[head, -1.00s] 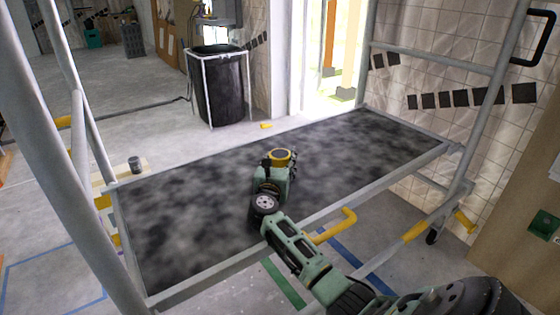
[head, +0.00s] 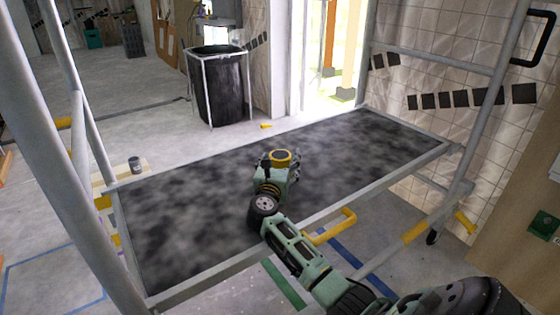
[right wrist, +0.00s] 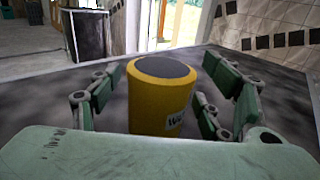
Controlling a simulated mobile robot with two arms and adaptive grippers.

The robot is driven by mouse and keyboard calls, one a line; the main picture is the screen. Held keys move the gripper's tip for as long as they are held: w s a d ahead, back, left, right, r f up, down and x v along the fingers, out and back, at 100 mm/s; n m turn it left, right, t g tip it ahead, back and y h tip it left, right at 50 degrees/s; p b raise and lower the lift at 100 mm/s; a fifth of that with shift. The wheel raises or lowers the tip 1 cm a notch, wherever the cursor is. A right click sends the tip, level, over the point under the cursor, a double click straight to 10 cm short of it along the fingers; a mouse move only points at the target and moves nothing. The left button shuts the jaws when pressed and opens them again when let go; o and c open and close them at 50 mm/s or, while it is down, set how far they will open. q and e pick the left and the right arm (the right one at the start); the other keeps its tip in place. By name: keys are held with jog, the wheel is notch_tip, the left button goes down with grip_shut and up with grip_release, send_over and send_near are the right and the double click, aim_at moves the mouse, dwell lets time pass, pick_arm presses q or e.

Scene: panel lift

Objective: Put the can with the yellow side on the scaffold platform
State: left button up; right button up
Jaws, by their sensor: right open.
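The can with the yellow side (right wrist: 158,100) stands upright on the dark scaffold platform (head: 180,215). It has a dark top and part of a label shows low on its right. In the head view the can (head: 281,157) shows just beyond my right gripper (head: 290,170). In the right wrist view the open fingers of my right gripper (right wrist: 165,100) are on either side of the can, with a gap at each side. The can's lower end is hidden behind the gripper's body. My left gripper is not in view.
Grey scaffold posts and rails (head: 420,160) frame the platform, with a yellow-ended rail (head: 335,228) at its near edge. A black bin (head: 222,90) stands on the floor behind. The platform is otherwise clear.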

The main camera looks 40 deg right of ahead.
aim_at(278, 166)
jog(key=v, duration=0.3)
jog(key=shift+s+a+p, duration=0.2)
jog(key=shift+a+p, duration=0.05)
jog(key=shift+p, duration=0.1)
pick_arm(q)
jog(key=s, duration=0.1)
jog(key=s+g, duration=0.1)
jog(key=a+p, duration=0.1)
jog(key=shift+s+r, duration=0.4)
pick_arm(e)
jog(key=v, duration=0.8)
jog(key=shift+s, duration=0.15)
